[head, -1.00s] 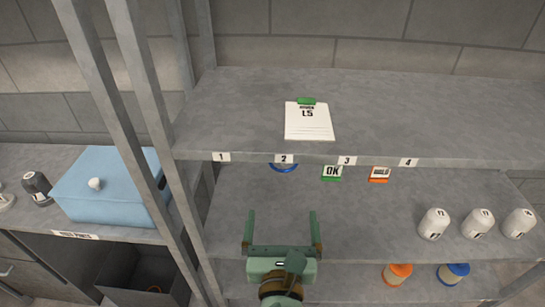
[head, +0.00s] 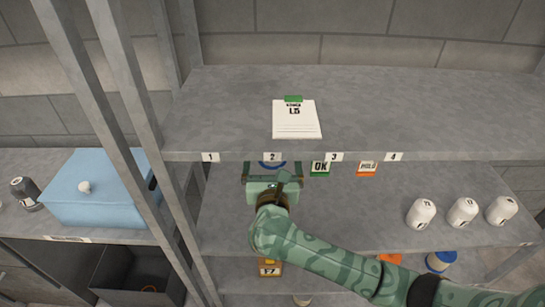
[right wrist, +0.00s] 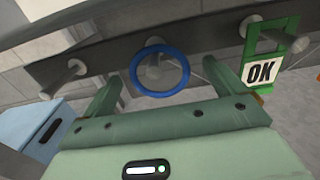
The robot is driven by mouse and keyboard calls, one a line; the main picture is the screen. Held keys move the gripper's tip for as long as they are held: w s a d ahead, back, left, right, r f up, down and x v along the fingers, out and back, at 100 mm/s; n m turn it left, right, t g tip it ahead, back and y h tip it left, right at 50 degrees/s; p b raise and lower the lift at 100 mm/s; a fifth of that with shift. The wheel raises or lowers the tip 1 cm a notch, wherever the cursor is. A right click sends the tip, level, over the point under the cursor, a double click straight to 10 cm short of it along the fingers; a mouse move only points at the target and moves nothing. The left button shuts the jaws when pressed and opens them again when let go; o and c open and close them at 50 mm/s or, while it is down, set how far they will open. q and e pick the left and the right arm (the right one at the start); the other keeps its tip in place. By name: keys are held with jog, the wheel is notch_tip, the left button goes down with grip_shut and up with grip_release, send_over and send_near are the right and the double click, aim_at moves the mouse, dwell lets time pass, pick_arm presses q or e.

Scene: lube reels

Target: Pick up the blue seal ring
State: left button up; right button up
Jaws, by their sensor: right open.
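The blue seal ring (right wrist: 161,94) hangs around a metal peg on a dark rail, as the right wrist view shows. In the head view only a small part of the ring (head: 284,164) shows below the shelf edge by label 2. My right gripper (head: 273,168) is open and under that shelf edge. In the right wrist view, the fingers of my right gripper (right wrist: 159,80) stand to the left and right of the ring, apart from it. I cannot tell how far the fingertips reach past it. My left gripper is not in view.
A green OK tag (right wrist: 261,72) hangs on the peg to the right, near my right finger. An orange tag (head: 367,168) hangs further right. The peg to the left (right wrist: 65,77) is bare. White containers (head: 462,212) stand on the middle shelf. A clipboard (head: 296,120) lies on the upper shelf.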

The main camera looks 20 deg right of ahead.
jog(key=shift+w, duration=0.2)
jog(key=c, duration=1)
jog(key=shift+s, duration=0.1)
jog(key=shift+c, duration=0.3)
jog(key=shift+r, duration=0.1)
notch_tip(320, 180, up, 4)
jog(key=p, duration=0.3)
jog(key=v, duration=0.6)
jog(key=p+v, duration=0.1)
jog(key=v, duration=0.5)
jog(key=p+v, duration=0.1)
jog(key=v, duration=0.5)
jog(key=shift+f, duration=0.25)
jog(key=shift+c, duration=0.3)
